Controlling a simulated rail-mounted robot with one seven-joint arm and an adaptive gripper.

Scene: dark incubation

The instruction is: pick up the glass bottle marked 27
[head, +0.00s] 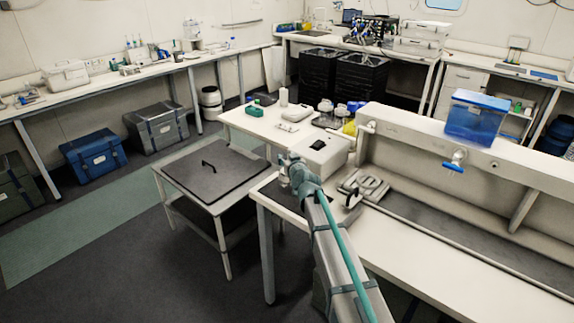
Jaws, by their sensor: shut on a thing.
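My gripper (289,167) is at the far end of my arm, near the left edge of the white bench (450,262). It is shut on a small, pale, clear thing that looks like a glass bottle (284,179). The bottle is tiny here and partly hidden by the gripper, so I cannot read a number on it. It appears above the dark mat (287,201) at the bench's corner; I cannot tell how high.
Left of my gripper is a low table with a dark lidded top (213,173). A white box (321,154) stands just behind the gripper. A raised shelf (400,122) with a blue tank (477,117) runs along the right. The bench front is clear.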

